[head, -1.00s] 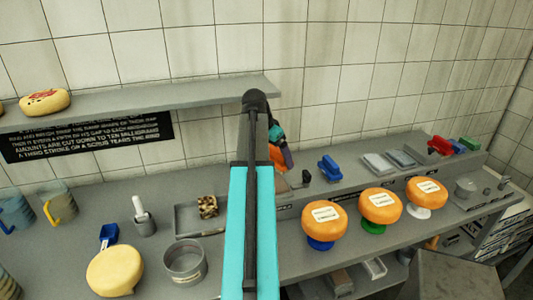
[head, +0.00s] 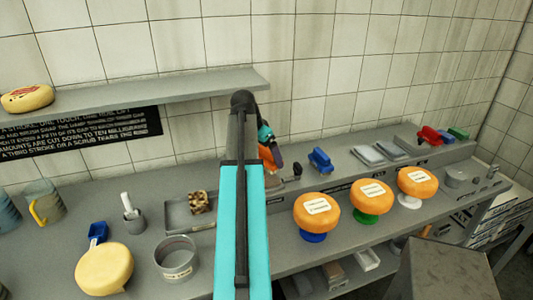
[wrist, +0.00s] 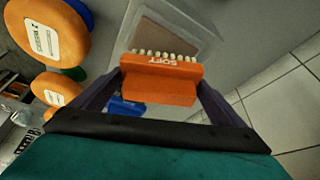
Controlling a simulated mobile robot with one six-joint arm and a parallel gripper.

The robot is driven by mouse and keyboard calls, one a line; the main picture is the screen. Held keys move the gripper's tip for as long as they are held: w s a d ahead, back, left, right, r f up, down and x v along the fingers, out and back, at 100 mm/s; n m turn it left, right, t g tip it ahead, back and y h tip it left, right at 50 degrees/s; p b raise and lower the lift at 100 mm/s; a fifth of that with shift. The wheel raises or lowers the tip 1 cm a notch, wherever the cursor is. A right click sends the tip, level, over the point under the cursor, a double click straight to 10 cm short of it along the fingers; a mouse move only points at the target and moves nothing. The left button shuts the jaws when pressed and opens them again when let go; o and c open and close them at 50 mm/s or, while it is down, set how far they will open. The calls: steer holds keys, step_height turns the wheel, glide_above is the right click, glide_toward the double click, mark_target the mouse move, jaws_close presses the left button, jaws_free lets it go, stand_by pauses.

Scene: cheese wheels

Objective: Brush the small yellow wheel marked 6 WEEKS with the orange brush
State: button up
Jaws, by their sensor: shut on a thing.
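My gripper (wrist: 160,84) is shut on the orange brush (wrist: 160,88) in the wrist view. The brush is marked SOFT, and its pale bristles point away from my wrist. In the head view my arm hides most of the gripper. Three orange-yellow wheels with white labels stand on blue, green and white stands: left (head: 316,212), middle (head: 372,196), right (head: 417,182). A plain pale yellow wheel (head: 104,268) sits at the front left. A small yellow wheel with red marking (head: 27,98) is on the wall shelf. I cannot read 6 WEEKS on any wheel. The brush touches no wheel.
A blue brush (head: 320,159) and red brush (head: 428,135) are on the back ledge. A grey tray (head: 176,214) holds a brown speckled block. A round metal tin (head: 177,258) stands in front of it. The wall shelf (head: 180,90) overhangs the left counter.

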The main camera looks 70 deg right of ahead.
mark_target(267, 149)
steer(key=shift+f+b, duration=0.65)
steer(key=shift+f, duration=0.8)
steer(key=shift+f, duration=0.6)
stand_by(1.9)
steer(key=shift+r, duration=0.15)
steer(key=shift+r+p, duration=1.95)
steer(key=shift+r, duration=1.5)
